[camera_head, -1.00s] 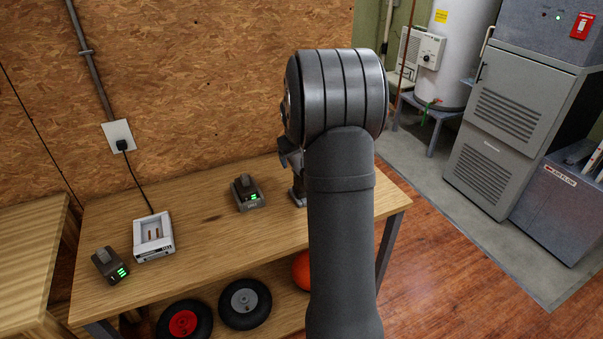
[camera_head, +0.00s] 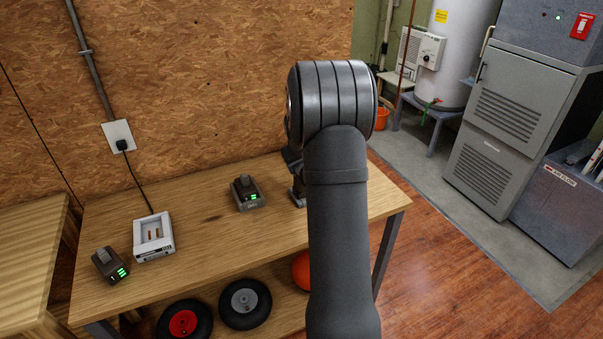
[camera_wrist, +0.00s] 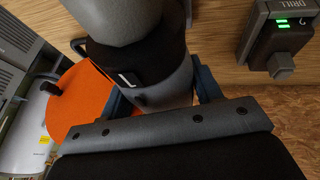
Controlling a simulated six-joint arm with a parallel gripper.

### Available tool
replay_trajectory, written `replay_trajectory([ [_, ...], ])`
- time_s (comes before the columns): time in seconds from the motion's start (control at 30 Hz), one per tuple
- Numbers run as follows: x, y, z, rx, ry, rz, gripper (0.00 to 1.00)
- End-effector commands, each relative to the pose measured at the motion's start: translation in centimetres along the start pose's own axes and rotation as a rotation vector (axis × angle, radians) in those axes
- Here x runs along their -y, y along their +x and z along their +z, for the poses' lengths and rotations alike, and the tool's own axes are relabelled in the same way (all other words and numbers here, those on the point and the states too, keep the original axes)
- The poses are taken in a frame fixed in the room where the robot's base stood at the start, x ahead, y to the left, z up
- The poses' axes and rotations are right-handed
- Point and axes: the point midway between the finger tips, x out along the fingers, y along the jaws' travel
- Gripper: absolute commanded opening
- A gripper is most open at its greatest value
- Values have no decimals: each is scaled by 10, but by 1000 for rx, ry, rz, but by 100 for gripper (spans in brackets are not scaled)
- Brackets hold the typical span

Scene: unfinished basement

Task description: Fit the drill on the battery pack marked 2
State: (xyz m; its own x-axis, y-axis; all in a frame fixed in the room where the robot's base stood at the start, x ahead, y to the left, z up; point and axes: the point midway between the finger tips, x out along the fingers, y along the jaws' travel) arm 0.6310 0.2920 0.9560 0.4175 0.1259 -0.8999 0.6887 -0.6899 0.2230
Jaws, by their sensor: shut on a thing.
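In the wrist view my gripper (camera_wrist: 165,92) has its two blue-edged fingers closed on either side of a grey and black tool body, which I take for the drill (camera_wrist: 140,55); a black band on it bears a white "L". In the head view my arm hides most of the gripper and drill. One dark battery pack (camera_head: 247,193) with green lights stands on the bench left of my gripper; a pack also shows in the wrist view (camera_wrist: 280,45), beside the held drill and apart from it. Another pack (camera_head: 110,265) stands at the bench's left end. I cannot read a 2 on either.
A white charger (camera_head: 153,238) sits on the wooden bench (camera_head: 205,245), its cord running to a wall outlet (camera_head: 118,135). Wheels (camera_head: 245,303) and an orange round thing (camera_head: 301,270) are on the shelf below. Bench between charger and middle pack is clear.

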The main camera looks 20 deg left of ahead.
Motion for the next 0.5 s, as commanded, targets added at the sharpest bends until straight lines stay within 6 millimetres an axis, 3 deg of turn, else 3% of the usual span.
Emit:
replay_trajectory([
  [0.03,0,0,0,0,0,0,12],
  [0.1,0,0,0,0,0,0,0],
  [0.5,-2,-6,-4,-5,0,2,0],
])
